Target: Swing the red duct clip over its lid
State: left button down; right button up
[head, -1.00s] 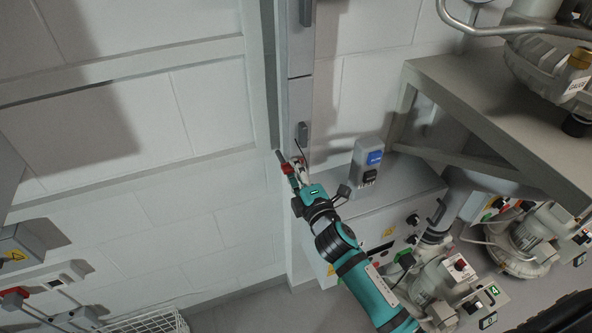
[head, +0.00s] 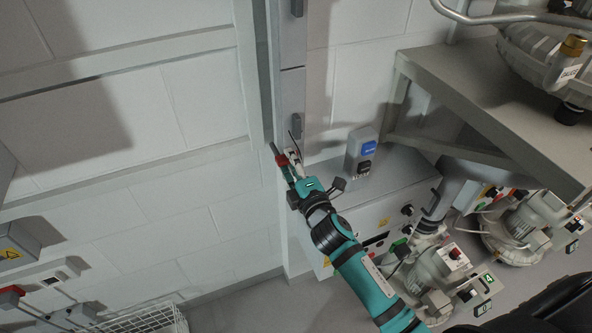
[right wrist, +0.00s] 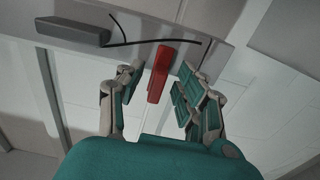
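The red duct clip (right wrist: 158,73) is a narrow red bar on the pale grey duct in the right wrist view. It lies between the two fingers of my right gripper (right wrist: 157,92), with a visible gap on each side. The gripper is open around it and appears not to grip it. In the head view my right gripper (head: 290,166) is at the wall duct (head: 291,95), where the red clip (head: 282,159) shows small and partly hidden by the fingers. The seam between clip and lid is too small to make out. My left gripper is out of view.
A dark grey block (right wrist: 72,31) and a thin black cable (right wrist: 160,42) sit close by the clip on the duct. A switch box (head: 361,152) stands to the right on a grey cabinet (head: 375,205). Blowers and a bench (head: 490,105) fill the right side.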

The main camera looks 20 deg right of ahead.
jog(key=s, duration=1.1)
jog(key=shift+s+d, duration=0.25)
jog(key=shift+s, duration=0.15)
